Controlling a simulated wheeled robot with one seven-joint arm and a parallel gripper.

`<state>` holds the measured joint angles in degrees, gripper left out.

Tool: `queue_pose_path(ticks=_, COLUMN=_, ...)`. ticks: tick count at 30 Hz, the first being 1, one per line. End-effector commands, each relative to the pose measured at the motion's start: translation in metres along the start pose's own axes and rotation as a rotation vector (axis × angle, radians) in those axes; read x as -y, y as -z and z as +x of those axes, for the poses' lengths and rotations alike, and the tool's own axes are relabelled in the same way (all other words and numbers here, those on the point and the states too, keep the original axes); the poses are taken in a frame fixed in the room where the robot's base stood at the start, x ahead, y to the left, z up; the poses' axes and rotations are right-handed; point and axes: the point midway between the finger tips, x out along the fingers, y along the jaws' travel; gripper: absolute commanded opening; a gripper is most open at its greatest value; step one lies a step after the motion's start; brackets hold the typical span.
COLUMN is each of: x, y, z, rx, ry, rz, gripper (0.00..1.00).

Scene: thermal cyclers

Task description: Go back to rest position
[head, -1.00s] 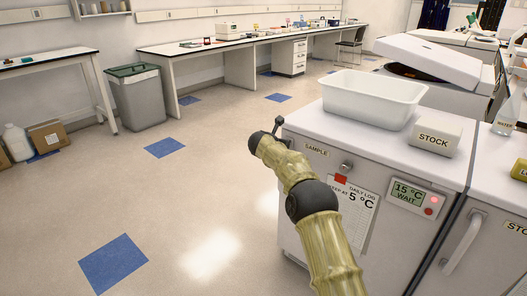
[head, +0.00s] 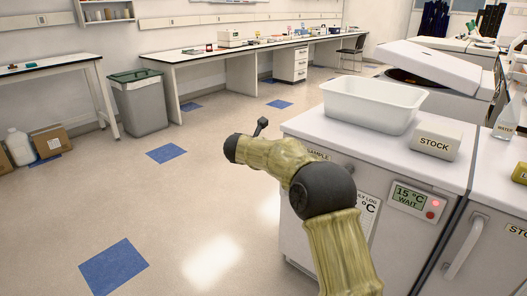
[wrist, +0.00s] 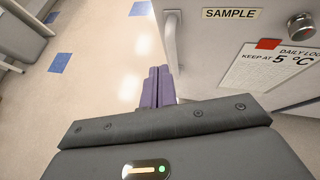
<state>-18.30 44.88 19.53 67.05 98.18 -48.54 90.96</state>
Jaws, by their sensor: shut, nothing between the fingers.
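My gripper (wrist: 158,87) shows in the wrist view as two purple fingers held together, with nothing between them. They point toward the floor beside the white SAMPLE unit, just left of and below its upright door handle (wrist: 171,40); I cannot tell whether they touch it. In the head view my arm bends in front of the SAMPLE unit (head: 312,245) and reaches left over the floor; the fingers cannot be made out there. The unit's door looks closed. Its display (head: 409,196) reads 15 °C WAIT, with a red light.
A white bin (head: 371,105) and a STOCK box (head: 436,142) stand on the unit's top. Another unit with a handle (head: 465,247) is at right. A grey waste bin (head: 142,105) and long bench (head: 205,58) stand at the back.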

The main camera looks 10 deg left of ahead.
Motion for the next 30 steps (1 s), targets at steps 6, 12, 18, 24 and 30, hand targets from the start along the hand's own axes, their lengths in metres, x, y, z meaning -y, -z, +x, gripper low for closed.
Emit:
queue_pose_path(ticks=6, x=-0.001, y=0.0, z=0.0, rx=0.002, ry=-0.002, rz=-0.006, gripper=0.0)
queue_pose_path(ticks=12, x=0.012, y=-0.015, z=-0.006, rx=0.074, ry=-0.038, rz=-0.225, gripper=0.0)
queue_pose_path(ticks=18, x=0.042, y=-0.022, z=-0.025, rx=0.205, ry=-0.122, rz=-0.81, gripper=0.0)
queue_pose_path(ticks=24, x=0.084, y=0.011, z=-0.05, rx=0.27, ry=-0.228, rz=-1.458, gripper=0.0)
queue_pose_path(ticks=30, x=0.148, y=0.08, z=-0.086, rx=0.266, ry=-0.408, rz=-2.079, gripper=0.0)
